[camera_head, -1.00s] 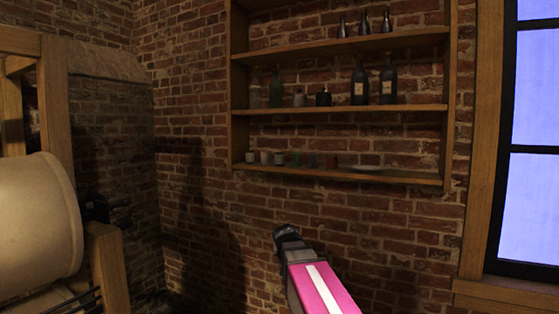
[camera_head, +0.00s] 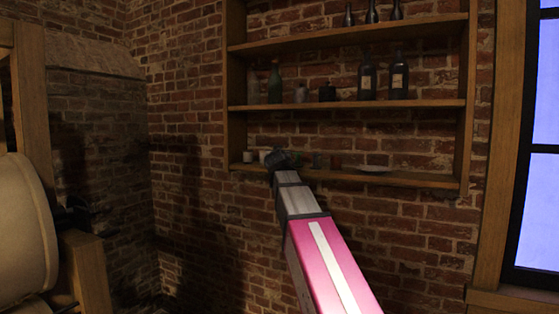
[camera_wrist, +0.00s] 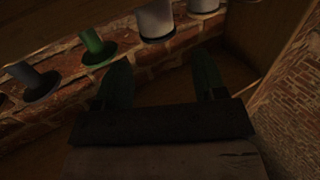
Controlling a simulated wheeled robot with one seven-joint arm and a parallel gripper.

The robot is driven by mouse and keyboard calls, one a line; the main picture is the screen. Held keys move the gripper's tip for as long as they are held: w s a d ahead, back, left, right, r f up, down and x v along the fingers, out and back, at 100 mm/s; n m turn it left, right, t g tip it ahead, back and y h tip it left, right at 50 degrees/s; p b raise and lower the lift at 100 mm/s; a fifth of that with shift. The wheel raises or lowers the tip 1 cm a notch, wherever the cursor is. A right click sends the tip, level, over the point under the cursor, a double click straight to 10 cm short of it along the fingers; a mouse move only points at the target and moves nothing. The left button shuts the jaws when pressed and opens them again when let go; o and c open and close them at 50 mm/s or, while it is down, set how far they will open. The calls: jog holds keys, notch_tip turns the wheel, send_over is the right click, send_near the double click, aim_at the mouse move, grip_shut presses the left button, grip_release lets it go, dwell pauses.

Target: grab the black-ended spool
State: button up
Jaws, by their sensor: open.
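In the wrist view a row of small spools stands on a shelf board. A green spool (camera_wrist: 97,47) and a grey spool (camera_wrist: 40,80) each show a dark disc at one end. A white spool (camera_wrist: 156,20) and a second pale one (camera_wrist: 203,5) also have dark lower rims, so I cannot tell for sure which is the black-ended spool. My gripper (camera_wrist: 163,78) is open and empty, with its two fingers apart just short of the white and green spools. In the head view my gripper (camera_head: 282,160) is at the lowest shelf and hides part of the row.
The lowest shelf (camera_head: 420,180) also carries a pale dish (camera_head: 372,168) at right. Bottles, including a dark labelled bottle (camera_head: 398,78), stand on the middle shelf (camera_head: 350,104) above. A brick wall is behind. A large pale drum (camera_head: 20,225) stands at far left.

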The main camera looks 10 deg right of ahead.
jog(key=w, duration=0.3)
jog(key=w+d, duration=0.1)
jog(key=w, duration=0.2)
jog(key=w+d, duration=0.1)
jog(key=w, duration=0.2)
jog(key=shift+w+f, duration=0.15)
jog(key=shift+w, duration=0.25)
jog(key=shift+s, duration=0.1)
jog(key=c, duration=0.7)
